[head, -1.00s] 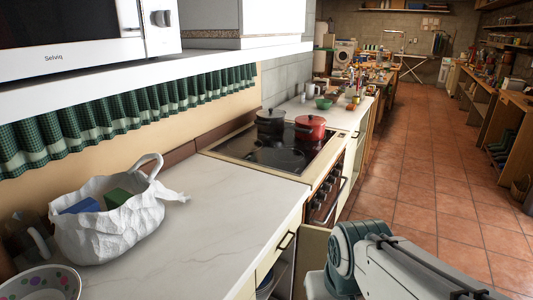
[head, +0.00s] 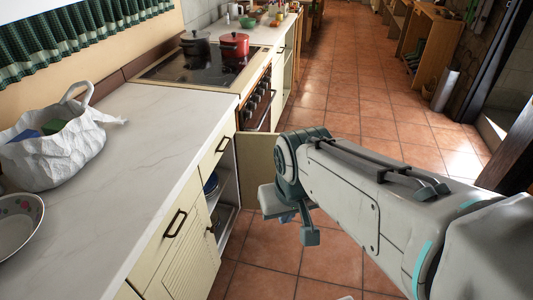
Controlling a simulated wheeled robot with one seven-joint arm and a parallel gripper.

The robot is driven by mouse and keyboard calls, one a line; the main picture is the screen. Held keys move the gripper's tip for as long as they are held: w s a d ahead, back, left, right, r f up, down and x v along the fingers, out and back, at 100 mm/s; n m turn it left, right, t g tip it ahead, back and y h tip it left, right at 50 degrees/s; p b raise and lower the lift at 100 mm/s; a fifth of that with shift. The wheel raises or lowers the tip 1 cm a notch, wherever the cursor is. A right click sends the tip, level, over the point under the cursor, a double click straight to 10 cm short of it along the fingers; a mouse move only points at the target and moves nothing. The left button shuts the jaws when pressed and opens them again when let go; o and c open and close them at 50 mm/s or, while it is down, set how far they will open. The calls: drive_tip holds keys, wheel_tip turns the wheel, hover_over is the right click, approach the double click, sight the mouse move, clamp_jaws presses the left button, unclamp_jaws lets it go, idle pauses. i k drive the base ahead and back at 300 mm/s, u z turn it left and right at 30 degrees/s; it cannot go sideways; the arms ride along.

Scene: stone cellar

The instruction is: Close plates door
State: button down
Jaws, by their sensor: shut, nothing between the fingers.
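The plates door (head: 256,158) is a cream panel standing open from the counter's lower cabinet, beside the stove. Its right part is hidden behind my arm. The open cabinet shows blue plates (head: 211,183) on an upper shelf and more dishes lower down. My gripper (head: 300,229) hangs below the arm's end, to the right of the cabinet opening and in front of the door in the picture. It is shut and empty. Its fingertips are small and partly covered by the wrist, and I cannot tell whether it touches the door.
The white counter (head: 150,122) runs along the left, with a white bag (head: 55,150) and a bowl (head: 18,225) on it. A stove (head: 195,68) carries a dark pot and a red pot (head: 233,45). The tiled floor (head: 345,100) is clear beyond my arm.

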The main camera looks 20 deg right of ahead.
sight(257, 167)
drive_tip(key=z, duration=1.3)
drive_tip(key=i, duration=5.05)
drive_tip(key=u, duration=5)
drive_tip(key=i, duration=0.15)
drive_tip(key=z, duration=0.25)
